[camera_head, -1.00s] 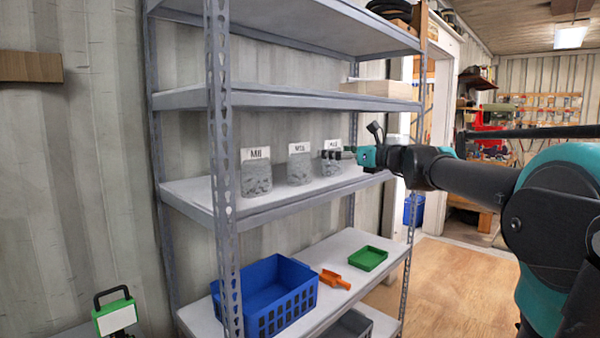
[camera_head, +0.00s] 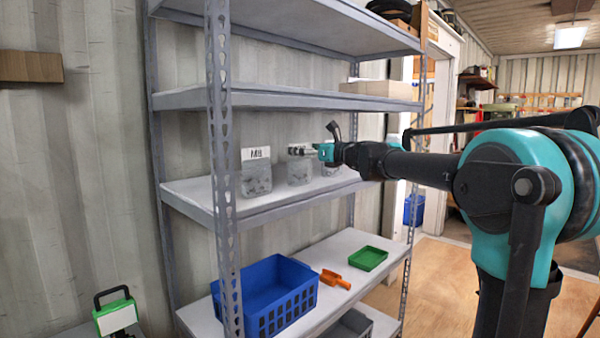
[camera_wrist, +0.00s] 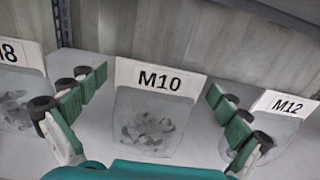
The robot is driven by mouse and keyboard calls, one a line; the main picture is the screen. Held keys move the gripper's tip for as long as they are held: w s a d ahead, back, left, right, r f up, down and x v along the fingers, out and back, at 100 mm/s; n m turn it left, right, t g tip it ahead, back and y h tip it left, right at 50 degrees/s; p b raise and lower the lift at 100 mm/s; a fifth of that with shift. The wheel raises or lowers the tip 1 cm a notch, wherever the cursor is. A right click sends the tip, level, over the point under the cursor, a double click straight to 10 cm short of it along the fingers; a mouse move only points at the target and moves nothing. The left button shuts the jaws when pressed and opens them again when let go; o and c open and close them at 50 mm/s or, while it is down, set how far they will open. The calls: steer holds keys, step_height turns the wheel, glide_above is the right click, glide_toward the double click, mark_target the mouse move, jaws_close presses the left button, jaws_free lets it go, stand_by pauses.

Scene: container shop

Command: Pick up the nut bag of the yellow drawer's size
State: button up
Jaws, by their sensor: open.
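Three clear bags of grey nuts with white labels stand in a row on the middle shelf. The M8 bag (camera_head: 256,181) is at the left; its label is partly cut off in the wrist view. The M10 bag (camera_wrist: 150,122) is in the middle of the wrist view and also shows in the head view (camera_head: 298,173). The M12 bag (camera_wrist: 285,127) is at the right, mostly hidden by my gripper in the head view. My gripper (camera_wrist: 157,86) is open and empty, its green-padded fingers to either side of the M10 bag. No yellow drawer is in view.
The middle shelf (camera_head: 190,194) has a metal post at its front left, and another shelf hangs above. The lower shelf holds a blue crate (camera_head: 290,312), an orange scoop (camera_head: 335,279) and a green tray (camera_head: 368,258). Open floor lies to the right.

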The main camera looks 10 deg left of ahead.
steer(key=shift+w+a, duration=0.35)
steer(key=shift+a, duration=0.15)
steer(key=shift+c, duration=0.2)
steer(key=c, duration=1.6)
